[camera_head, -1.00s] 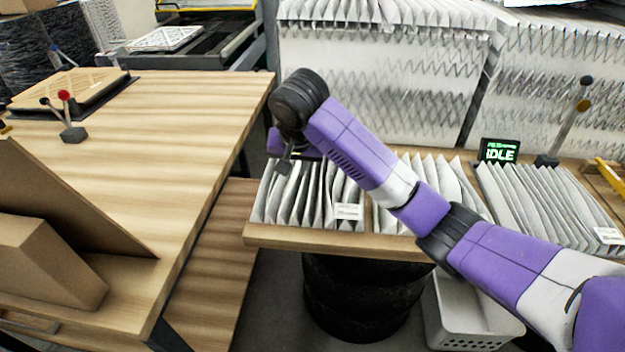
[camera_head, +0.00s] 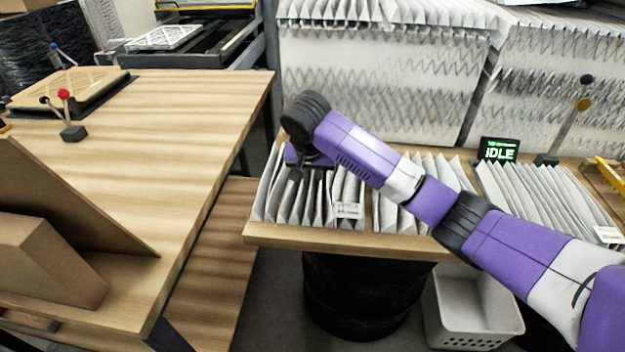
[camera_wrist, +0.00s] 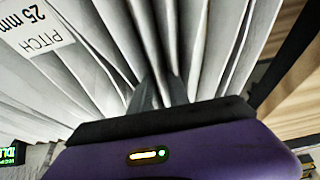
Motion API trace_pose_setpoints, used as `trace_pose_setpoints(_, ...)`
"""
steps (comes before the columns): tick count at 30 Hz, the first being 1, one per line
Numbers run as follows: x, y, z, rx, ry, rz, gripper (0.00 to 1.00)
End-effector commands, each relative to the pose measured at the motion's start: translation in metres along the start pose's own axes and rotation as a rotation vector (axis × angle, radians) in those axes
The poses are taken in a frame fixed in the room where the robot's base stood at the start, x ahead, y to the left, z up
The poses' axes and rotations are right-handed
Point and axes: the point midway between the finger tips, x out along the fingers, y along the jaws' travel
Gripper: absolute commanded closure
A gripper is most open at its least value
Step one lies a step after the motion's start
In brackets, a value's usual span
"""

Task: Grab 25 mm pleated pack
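The pleated pack labelled 25 mm pitch (camera_wrist: 85,75) fills much of the wrist view, its white pleats fanning away from my gripper. From its position under my gripper, it appears to be the leftmost pack (camera_head: 318,205) on the wooden shelf in the head view. My gripper (camera_wrist: 160,92) has its narrow grey fingers close together among the pleats. Whether they are closed on a pleat is not clear. In the head view, my gripper (camera_head: 298,172) points down at the back part of this pack, and my wrist partly hides it.
Other pleated packs stand to the right, one mid-shelf (camera_head: 400,215) and one at the right (camera_head: 550,205). A small screen (camera_head: 499,150) reads IDLE. Large filter panels (camera_head: 375,85) rise behind. A wooden table (camera_head: 180,130) lies left, a white basket (camera_head: 470,315) below.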

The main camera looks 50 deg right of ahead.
Motion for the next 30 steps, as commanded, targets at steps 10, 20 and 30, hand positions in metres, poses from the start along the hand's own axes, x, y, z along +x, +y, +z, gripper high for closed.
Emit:
trace_pose_setpoints(10,0.000,0.000,0.000,0.000,0.000,0.000,1.00)
trace_pose_setpoints(20,-0.002,0.000,-0.001,0.000,0.001,0.000,1.00)
trace_pose_setpoints(30,-0.039,-0.002,-0.017,-0.001,0.004,-0.003,1.00)
